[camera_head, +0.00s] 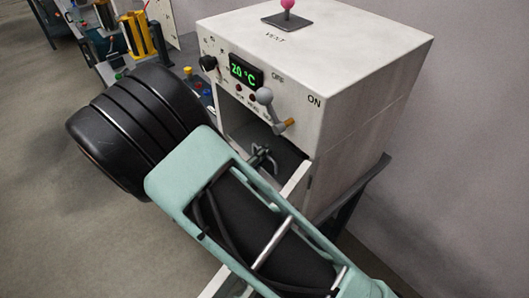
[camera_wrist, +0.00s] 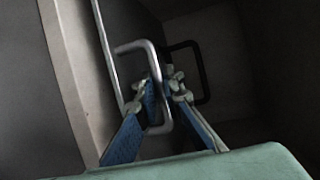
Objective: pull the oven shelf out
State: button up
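The white oven (camera_head: 355,75) stands at the right in the head view, and its front opening (camera_head: 285,150) is dark inside. My arm reaches to this opening, and my gripper (camera_head: 262,158) is at its mouth. In the wrist view, a grey U-shaped handle (camera_wrist: 138,45) stands out from a thin pale shelf edge (camera_wrist: 108,55). The fingers of my gripper (camera_wrist: 160,92), with blue sides, lie on either side of the handle's outer bar. I cannot tell whether they press on it. Most of the shelf is hidden in the dark.
The oven front has a green 20 °C display (camera_head: 245,71) and a grey ball-ended lever (camera_head: 266,98) just above my gripper. A pink knob (camera_head: 287,5) is on top. A bench with equipment (camera_head: 140,38) stands at the upper left. Grey floor (camera_head: 40,110) is clear at the left.

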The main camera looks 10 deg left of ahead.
jog(key=shift+s+a, duration=0.1)
grip_shut()
jog(key=s+a+p, duration=0.4)
jog(key=s+a, duration=0.9)
jog(key=s, duration=0.2)
jog(key=shift+s+a, duration=0.25)
jog(key=shift+a, duration=0.1)
jog(key=o, duration=0.7)
grip_release()
jog(key=v, duration=1.2)
